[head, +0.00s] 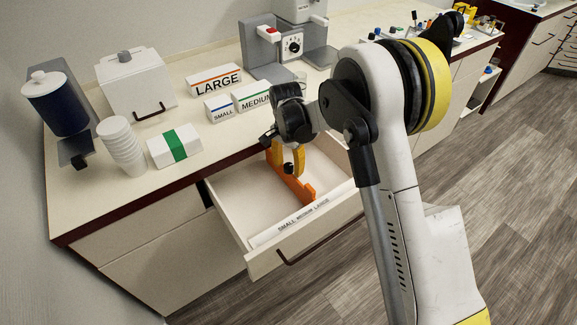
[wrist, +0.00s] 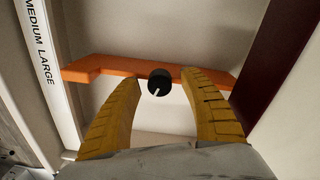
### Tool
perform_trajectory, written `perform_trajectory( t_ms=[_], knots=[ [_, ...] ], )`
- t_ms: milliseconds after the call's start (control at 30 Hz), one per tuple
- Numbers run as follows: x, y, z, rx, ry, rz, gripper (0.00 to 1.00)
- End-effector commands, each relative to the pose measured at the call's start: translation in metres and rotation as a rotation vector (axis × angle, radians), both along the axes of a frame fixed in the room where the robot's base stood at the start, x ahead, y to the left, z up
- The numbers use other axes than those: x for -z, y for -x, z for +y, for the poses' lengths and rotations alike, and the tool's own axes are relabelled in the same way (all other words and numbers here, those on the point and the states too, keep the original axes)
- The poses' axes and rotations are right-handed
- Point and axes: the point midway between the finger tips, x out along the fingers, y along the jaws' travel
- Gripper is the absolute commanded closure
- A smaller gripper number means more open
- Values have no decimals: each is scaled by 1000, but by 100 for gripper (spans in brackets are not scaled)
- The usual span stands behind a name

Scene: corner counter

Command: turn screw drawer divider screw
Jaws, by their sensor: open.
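The orange drawer divider (head: 298,186) stands inside the open drawer (head: 232,203). In the wrist view the divider (wrist: 105,65) runs across the picture. Its screw, a round black knob (wrist: 159,82) with a white mark pointing down and left, sits at the middle of the divider. My gripper (wrist: 162,88) is open, with one yellow finger on each side of the knob and a gap on both sides. In the head view my gripper (head: 287,165) reaches down into the drawer over the divider, and the fingers hide part of it.
The drawer front carries a SMALL MEDIUM LARGE label strip (head: 303,215). On the counter stand LARGE (head: 216,81), SMALL (head: 219,109) and MEDIUM (head: 255,98) boxes, a cup stack (head: 121,146), a green-banded box (head: 175,146) and a grey machine (head: 290,45). The dark counter edge (wrist: 282,60) is close to the right finger.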

Motion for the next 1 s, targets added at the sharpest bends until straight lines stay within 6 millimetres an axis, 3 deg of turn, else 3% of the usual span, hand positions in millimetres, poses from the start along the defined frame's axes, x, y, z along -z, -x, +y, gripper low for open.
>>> perform_trajectory(
  t_ms=[167, 533, 700, 1000],
  knots=[
    [-26, 0, 1, 0, 0, 0, 49],
    [-102, -2, 3, 0, 0, 0, 49],
    [-116, -2, 3, 0, 0, 0, 49],
    [-118, -2, 3, 0, 0, 0, 49]
  ],
)
